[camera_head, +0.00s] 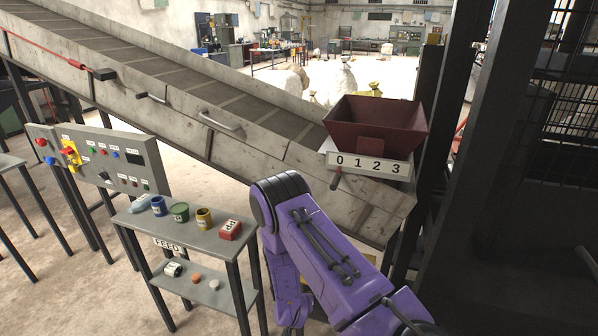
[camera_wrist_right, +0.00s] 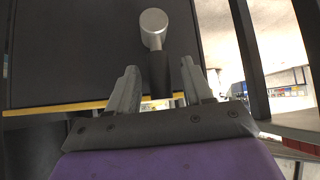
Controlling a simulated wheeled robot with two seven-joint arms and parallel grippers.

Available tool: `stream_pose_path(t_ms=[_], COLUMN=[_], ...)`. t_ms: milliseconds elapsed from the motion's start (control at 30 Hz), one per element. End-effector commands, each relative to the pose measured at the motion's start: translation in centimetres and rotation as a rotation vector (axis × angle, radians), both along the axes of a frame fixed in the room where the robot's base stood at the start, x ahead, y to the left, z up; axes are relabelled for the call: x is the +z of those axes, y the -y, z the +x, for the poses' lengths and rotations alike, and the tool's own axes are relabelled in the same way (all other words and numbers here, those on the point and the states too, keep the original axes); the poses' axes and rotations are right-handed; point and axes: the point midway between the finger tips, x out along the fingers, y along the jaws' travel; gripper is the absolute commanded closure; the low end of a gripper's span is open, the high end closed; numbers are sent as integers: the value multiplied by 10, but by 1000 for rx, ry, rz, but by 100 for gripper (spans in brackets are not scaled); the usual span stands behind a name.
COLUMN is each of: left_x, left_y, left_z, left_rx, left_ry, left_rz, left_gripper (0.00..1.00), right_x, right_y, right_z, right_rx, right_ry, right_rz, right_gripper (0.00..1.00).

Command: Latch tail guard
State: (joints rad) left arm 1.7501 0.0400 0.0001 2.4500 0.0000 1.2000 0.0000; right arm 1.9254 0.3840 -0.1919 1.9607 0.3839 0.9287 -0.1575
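A lever with a silver round end (camera_wrist_right: 153,28) and a black grip (camera_wrist_right: 161,75) shows in the right wrist view, in front of a dark flat panel (camera_wrist_right: 70,50) with a yellow edge. I cannot tell for sure whether this panel is the tail guard. My right gripper (camera_wrist_right: 160,92) is open; its fingers stand on either side of the black grip, with gaps visible on both sides. In the head view my purple right arm reaches in from the lower right and bends down; its fingers cannot be made out there. My left gripper is not in view.
An inclined conveyor (camera_head: 200,85) crosses the head view, with a red hopper (camera_head: 376,125) above a 0-1-2-3 plate (camera_head: 368,164). A control panel (camera_head: 112,160) stands left. A FEED shelf (camera_head: 190,232) with small containers stands beside my arm. Dark posts and mesh stand right.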

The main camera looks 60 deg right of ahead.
Motion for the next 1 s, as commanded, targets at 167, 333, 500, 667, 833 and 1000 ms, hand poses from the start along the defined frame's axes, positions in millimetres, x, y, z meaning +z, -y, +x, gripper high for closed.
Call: stream_pose_path(t_ms=[167, 333, 500, 667, 833, 1000], left_x=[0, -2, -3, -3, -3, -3], left_y=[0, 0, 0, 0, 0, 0], left_z=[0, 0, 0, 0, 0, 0], left_rx=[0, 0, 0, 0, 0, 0], left_ry=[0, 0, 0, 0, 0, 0], left_rz=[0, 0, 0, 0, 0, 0], left_gripper=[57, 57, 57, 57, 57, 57], right_x=[7, 34, 61, 73, 75, 75], right_y=[-6, -31, -54, -66, -67, -67], right_z=[-2, -12, -25, -30, -32, -31], right_rx=[1, 4, 2, 1, 1, 0], right_ry=[2, 2, 1, -1, -1, 0], right_rz=[1, 0, -1, 0, 0, 0], right_gripper=[49, 49, 49, 49, 49, 49])
